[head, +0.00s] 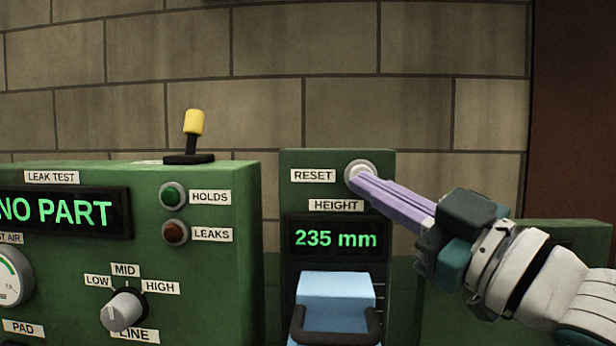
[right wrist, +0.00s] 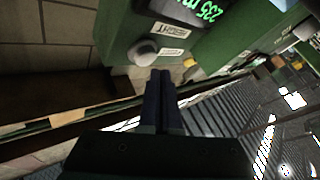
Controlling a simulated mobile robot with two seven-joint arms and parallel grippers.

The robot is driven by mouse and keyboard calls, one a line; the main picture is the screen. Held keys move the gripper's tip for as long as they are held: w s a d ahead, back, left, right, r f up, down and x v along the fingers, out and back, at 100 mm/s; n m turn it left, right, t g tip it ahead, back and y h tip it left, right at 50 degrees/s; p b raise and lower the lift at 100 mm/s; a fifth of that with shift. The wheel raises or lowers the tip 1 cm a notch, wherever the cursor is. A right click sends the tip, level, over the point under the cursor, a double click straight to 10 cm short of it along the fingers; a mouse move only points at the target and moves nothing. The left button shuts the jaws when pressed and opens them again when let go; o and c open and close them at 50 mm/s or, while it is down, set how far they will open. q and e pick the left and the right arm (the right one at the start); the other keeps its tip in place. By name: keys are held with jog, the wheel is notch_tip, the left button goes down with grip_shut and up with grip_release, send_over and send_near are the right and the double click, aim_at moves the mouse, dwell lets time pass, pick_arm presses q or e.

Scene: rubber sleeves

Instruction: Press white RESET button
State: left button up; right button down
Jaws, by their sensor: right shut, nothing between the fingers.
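The white RESET button (head: 358,170) is round and sits in a light ring at the top right of the green height panel (head: 290,215), beside its RESET label (head: 313,175). My right gripper (head: 356,180) is shut and empty, its lilac fingers pointing up-left with the tips at the button's lower edge in the head view. In the right wrist view the button (right wrist: 143,52) shows just beyond and left of the dark shut fingertips (right wrist: 161,73). I cannot tell whether the tips touch it. My left gripper is not in view.
The height display (head: 336,239) reads 235 mm, above a light blue block (head: 335,290) with a dark handle. To the left, the green leak test box (head: 225,270) carries a NO PART display (head: 60,212), lamps, a knob and a yellow-topped lever (head: 193,122). A block wall stands behind.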

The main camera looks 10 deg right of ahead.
jog(key=shift+w, duration=0.1)
jog(key=shift+w+d, duration=0.1)
jog(key=shift+w, duration=0.25)
jog(key=shift+w+d+b, duration=0.1)
jog(key=shift+w+b, duration=0.2)
dwell(0.7)
dwell(0.3)
jog(key=shift+s+a+p, duration=0.2)
jog(key=shift+s+p, duration=0.3)
jog(key=shift+s, duration=0.25)
jog(key=s+p, duration=0.1)
jog(key=s, duration=0.1)
jog(key=s+a+p, duration=0.1)
jog(key=s, duration=0.1)
jog(key=shift+s+a, duration=0.2)
jog(key=shift+s, duration=0.2)
